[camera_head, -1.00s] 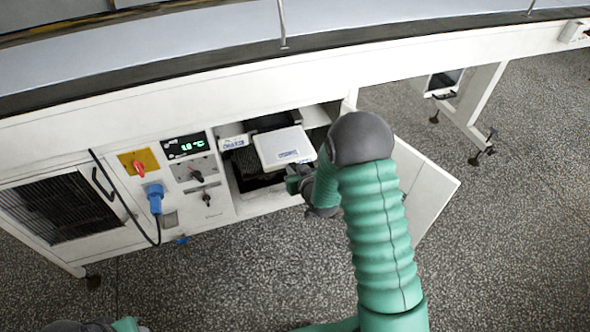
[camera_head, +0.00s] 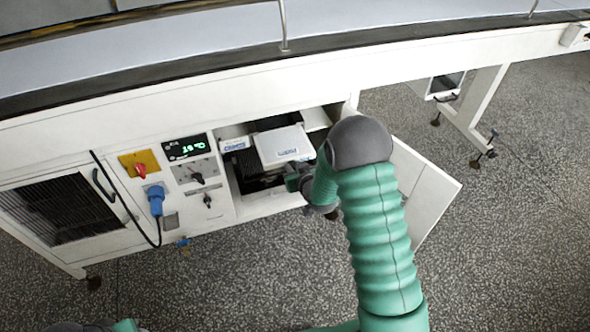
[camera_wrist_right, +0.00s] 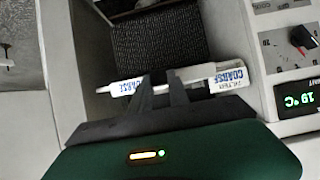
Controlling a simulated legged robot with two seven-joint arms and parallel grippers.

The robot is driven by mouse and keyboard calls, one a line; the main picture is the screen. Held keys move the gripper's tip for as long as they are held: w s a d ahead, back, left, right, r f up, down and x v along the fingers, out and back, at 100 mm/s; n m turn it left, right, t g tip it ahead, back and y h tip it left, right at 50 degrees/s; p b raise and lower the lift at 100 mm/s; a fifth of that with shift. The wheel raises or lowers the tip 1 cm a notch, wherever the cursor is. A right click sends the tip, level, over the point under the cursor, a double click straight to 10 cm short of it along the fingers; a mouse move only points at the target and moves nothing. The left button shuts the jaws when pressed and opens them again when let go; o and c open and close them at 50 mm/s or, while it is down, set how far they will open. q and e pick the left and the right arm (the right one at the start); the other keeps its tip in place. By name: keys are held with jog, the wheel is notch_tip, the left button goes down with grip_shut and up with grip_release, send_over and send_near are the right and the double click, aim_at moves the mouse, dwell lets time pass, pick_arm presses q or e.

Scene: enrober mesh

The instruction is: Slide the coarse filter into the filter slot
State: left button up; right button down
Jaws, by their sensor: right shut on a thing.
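The coarse filter (camera_head: 282,146) is a flat white box with a blue-lettered front, at the mouth of the open machine bay in the head view. Its labelled edge (camera_wrist_right: 128,86) shows in the right wrist view. My right gripper (camera_head: 296,170) is shut on its front edge; the dark fingers (camera_wrist_right: 163,93) grip it in the wrist view. A "COARSE" filter label (camera_head: 234,144) sits on a white part left of the filter, also in the wrist view (camera_wrist_right: 230,79). How deep the filter sits in the slot I cannot tell. My left gripper is out of view.
The open bay (camera_head: 262,183) has a dark interior beneath the filter. A white door (camera_head: 425,195) hangs open on the right, close to my right arm. A control panel (camera_head: 195,172) with knobs and a green display is on the left.

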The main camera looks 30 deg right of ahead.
jog(key=b, duration=0.2)
send_near(279, 135)
jog(key=shift+w+d+f, duration=0.1)
jog(key=shift+w+f, duration=0.1)
jog(key=shift+f, duration=0.6)
jog(key=shift+w+d+f, duration=0.1)
jog(key=shift+w+f, duration=0.1)
jog(key=shift+f, duration=0.65)
jog(key=shift+w+f, duration=0.2)
jog(key=shift+f, duration=0.6)
dwell(0.4)
jog(key=shift+w+d, duration=0.15)
jog(key=shift+w, duration=0.75)
jog(key=shift+w+d+b, duration=0.25)
jog(key=shift+w+b, duration=0.05)
jog(key=shift+w, duration=0.6)
jog(key=shift+w+d+b, duration=0.2)
jog(key=shift+w+b, duration=0.1)
jog(key=shift+w, duration=0.65)
jog(key=shift+w+d+b, duration=0.25)
jog(key=shift+w+b, duration=0.05)
jog(key=shift+w, duration=0.6)
jog(key=c, duration=1.2)
grip_release()
jog(key=shift+o, duration=0.2)
jog(key=shift+s+r, duration=0.3)
jog(key=p+v, duration=0.5)
jog(key=v, duration=1)
jog(key=shift+s+a, duration=0.15)
jog(key=shift+s, duration=0.35)
